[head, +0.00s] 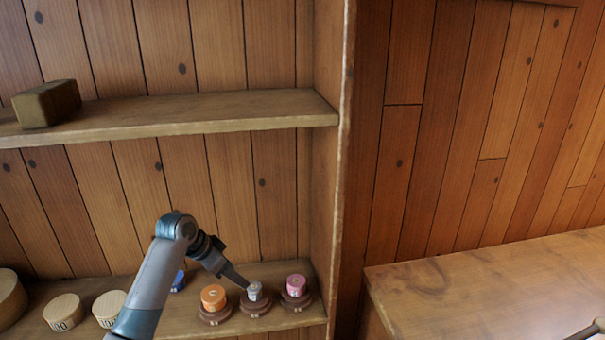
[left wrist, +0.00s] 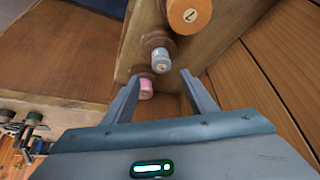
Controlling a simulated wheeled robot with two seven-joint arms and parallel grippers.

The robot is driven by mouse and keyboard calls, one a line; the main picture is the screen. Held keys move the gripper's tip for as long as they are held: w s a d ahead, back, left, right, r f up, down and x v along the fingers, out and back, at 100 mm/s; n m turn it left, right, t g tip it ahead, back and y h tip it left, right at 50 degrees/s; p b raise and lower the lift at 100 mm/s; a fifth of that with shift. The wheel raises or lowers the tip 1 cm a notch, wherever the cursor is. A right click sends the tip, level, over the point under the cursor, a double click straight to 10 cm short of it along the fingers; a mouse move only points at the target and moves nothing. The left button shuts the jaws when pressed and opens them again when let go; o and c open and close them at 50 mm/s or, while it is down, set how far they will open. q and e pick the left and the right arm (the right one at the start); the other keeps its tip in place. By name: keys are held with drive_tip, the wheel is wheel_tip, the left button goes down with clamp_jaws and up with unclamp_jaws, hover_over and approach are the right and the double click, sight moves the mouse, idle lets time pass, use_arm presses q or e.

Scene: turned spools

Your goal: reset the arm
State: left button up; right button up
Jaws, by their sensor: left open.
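My left gripper (head: 240,281) reaches over the lower shelf, its fingers close to a grey spool (head: 254,291) on a brown round base. In the left wrist view the two fingers (left wrist: 163,77) are apart with nothing gripped. The grey spool (left wrist: 160,58) shows just beyond the fingertips there, and a pink spool (left wrist: 146,88) shows beside the left finger. My left arm's forearm hides part of the shelf in the head view.
An orange spool (head: 213,297) and a pink spool (head: 296,285) flank the grey one. A blue piece (head: 178,281) is partly hidden by my arm. Pale round wooden pieces (head: 63,312) stand left. An upper shelf (head: 200,118) holds a dark block (head: 47,104). A wooden table (head: 480,290) is at right.

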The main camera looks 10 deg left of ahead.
use_arm(q)
drive_tip(key=s+d+f+n+y, duration=0.1)
drive_tip(key=s+d+f, duration=0.1)
drive_tip(key=s+f, duration=0.75)
drive_tip(key=s+d+f+n+y, duration=0.1)
drive_tip(key=s+d+f, duration=0.1)
drive_tip(key=s+f, duration=0.8)
drive_tip(key=s+r+n+g+y, duration=0.1)
drive_tip(key=s+r+n, duration=0.1)
drive_tip(key=s, duration=1.2)
drive_tip(key=s+r+n+y, duration=0.1)
drive_tip(key=s+r+n, duration=0.1)
drive_tip(key=s, duration=1.2)
wheel_tip(320, 180, down, 30)
drive_tip(key=g+b, duration=0.1)
drive_tip(key=b, duration=0.2)
drive_tip(key=s+a+f+g+b, duration=0.1)
drive_tip(key=s+a+f+b, duration=0.1)
drive_tip(key=s+f, duration=1.6)
wheel_tip(320, 180, down, 3)
drive_tip(key=shift+s+a+r+g, duration=0.15)
drive_tip(key=shift+s+a+g, duration=0.2)
drive_tip(key=shift+a, duration=0.35)
